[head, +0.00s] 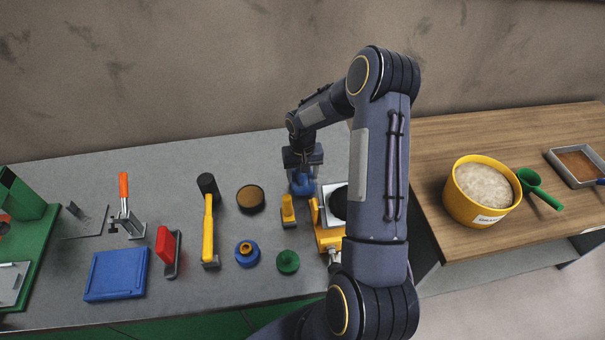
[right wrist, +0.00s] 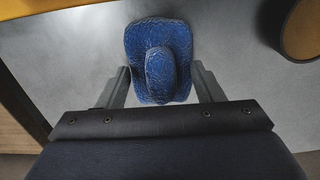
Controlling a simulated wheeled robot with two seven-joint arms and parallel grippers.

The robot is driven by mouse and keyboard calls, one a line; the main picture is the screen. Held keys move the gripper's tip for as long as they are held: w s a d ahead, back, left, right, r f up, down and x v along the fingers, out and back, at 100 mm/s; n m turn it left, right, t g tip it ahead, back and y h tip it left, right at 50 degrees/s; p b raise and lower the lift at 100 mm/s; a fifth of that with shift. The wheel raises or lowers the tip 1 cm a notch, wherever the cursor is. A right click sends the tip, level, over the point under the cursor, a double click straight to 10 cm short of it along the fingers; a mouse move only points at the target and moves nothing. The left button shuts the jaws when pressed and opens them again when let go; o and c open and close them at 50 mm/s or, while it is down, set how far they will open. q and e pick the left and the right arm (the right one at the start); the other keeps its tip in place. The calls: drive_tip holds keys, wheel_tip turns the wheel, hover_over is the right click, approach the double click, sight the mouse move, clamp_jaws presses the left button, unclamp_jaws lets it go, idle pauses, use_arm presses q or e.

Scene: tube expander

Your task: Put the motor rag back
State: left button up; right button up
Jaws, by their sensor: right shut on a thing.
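The motor rag is a blue, creased cloth (head: 303,188) with a raised fold in its middle. It is at the back right of the grey workbench, beneath my right gripper (head: 302,170). In the right wrist view the rag (right wrist: 140,45) lies between the two fingers of my right gripper (right wrist: 160,75), which is shut on its raised fold. I cannot tell whether the rag touches the bench. My left gripper is not in view.
A round brown-topped tin (head: 250,198), a yellow-handled mallet (head: 208,225), a small yellow tool (head: 288,211) and a yellow machine (head: 329,238) stand near the rag. A blue tray (head: 117,275) lies further left. A yellow tub (head: 466,208) stands on the wooden table.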

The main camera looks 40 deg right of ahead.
drive_tip(key=o, duration=1.4)
drive_tip(key=s+a+r+n+t+b, duration=0.1)
drive_tip(key=s+a+r, duration=0.1)
drive_tip(key=r, duration=0.7)
drive_tip(key=s+a+r+b, duration=0.1)
drive_tip(key=s+a+r, duration=0.1)
drive_tip(key=r, duration=0.7)
drive_tip(key=s+a+r+n+t+y, duration=0.1)
drive_tip(key=s+a, duration=0.4)
drive_tip(key=s, duration=0.1)
drive_tip(key=s+a+r+n+t+y, duration=0.1)
drive_tip(key=s+a+t, duration=0.1)
drive_tip(key=s+a, duration=0.3)
drive_tip(key=s+a+r+n+t+y, duration=0.1)
drive_tip(key=s+a+r, duration=0.1)
drive_tip(key=s+a, duration=0.3)
drive_tip(key=shift+s+a+r+t+y, duration=0.1)
drive_tip(key=shift+s+t+y, duration=0.1)
drive_tip(key=shift+s, duration=0.75)
drive_tip(key=shift+s+a+t+y, duration=0.1)
drive_tip(key=shift+s+y, duration=0.1)
drive_tip(key=shift+s, duration=0.7)
